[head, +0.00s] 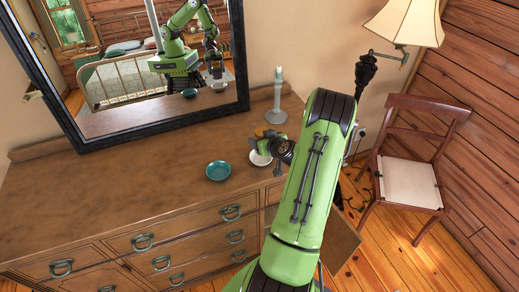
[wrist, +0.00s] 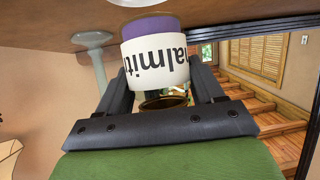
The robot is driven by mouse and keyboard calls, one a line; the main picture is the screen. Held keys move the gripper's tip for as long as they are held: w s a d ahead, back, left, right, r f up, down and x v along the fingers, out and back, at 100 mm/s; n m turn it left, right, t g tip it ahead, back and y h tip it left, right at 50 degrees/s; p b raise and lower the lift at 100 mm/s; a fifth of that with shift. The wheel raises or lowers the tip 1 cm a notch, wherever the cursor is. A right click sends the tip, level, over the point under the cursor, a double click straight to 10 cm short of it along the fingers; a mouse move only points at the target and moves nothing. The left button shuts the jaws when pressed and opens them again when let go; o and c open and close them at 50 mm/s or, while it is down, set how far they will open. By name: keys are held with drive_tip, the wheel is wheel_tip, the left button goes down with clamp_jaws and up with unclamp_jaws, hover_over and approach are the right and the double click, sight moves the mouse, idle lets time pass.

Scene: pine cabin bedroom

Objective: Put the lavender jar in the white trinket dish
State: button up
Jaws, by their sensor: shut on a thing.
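My gripper (head: 268,143) is over the right part of the dresser, partly hidden by my own arm. It is shut on the lavender jar, which has a purple band and a white label with dark letters. In the wrist view, which is upside down, the jar (wrist: 156,60) stands between the two dark fingers (wrist: 160,84), with a brass-coloured rim towards me. In the head view the jar is mostly hidden. The white trinket dish (head: 260,158) is on the dresser just below my gripper. Its pale edge shows by the jar's base in the wrist view (wrist: 138,2); the gap is unclear.
A teal dish (head: 218,170) is left of the white dish. A pale candlestick (head: 277,98) stands behind, near the wall. The framed mirror (head: 160,117) leans along the dresser's back. The left of the dresser top (head: 100,190) is clear. A chair (head: 410,170) stands at right.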

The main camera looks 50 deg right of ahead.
drive_tip(key=f, duration=0.3)
drive_tip(key=w+f, duration=0.1)
drive_tip(key=f, duration=0.1)
drive_tip(key=shift+d, duration=0.2)
drive_tip(key=shift+f, duration=0.35)
drive_tip(key=shift+s+r, duration=0.1)
drive_tip(key=shift+s, duration=0.15)
drive_tip(key=shift+a, duration=0.1)
drive_tip(key=shift+w+f, duration=0.1)
drive_tip(key=shift+f, duration=0.1)
drive_tip(key=o, duration=1.2)
